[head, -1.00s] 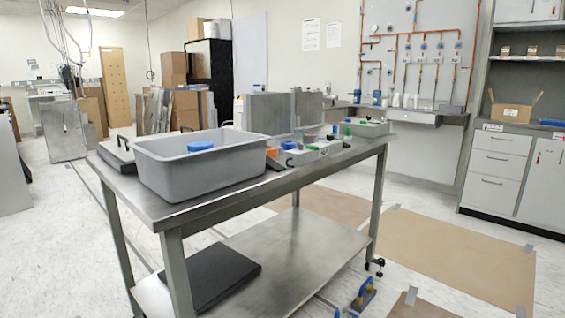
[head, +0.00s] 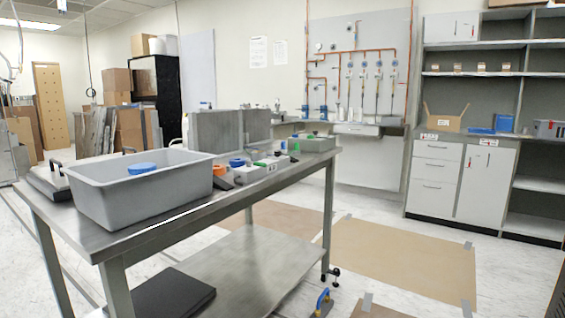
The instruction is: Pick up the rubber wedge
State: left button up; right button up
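A small dark, sloped piece (head: 223,183) lies on the steel table (head: 180,218), just right of the grey bin (head: 150,196). It may be the rubber wedge, but it is too small to be sure. An orange item (head: 219,169) is close behind it. A blue round item (head: 141,168) shows inside the bin, whose floor is mostly hidden by its front wall. Neither of my grippers is in view.
Small parts and a grey tray (head: 312,144) line the table's right part. A black slab (head: 160,295) lies on the lower shelf. A blue-handled item (head: 322,302) is on the floor by the table. Brown floor mats (head: 400,258) lie to the right, with open floor around them.

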aim_at(218, 182)
jog(key=u, duration=0.6)
jog(key=i+l+u, duration=0.3)
jog(key=l+u, duration=0.3)
jog(key=i+l+u, duration=0.15)
jog(key=l+u, duration=0.2)
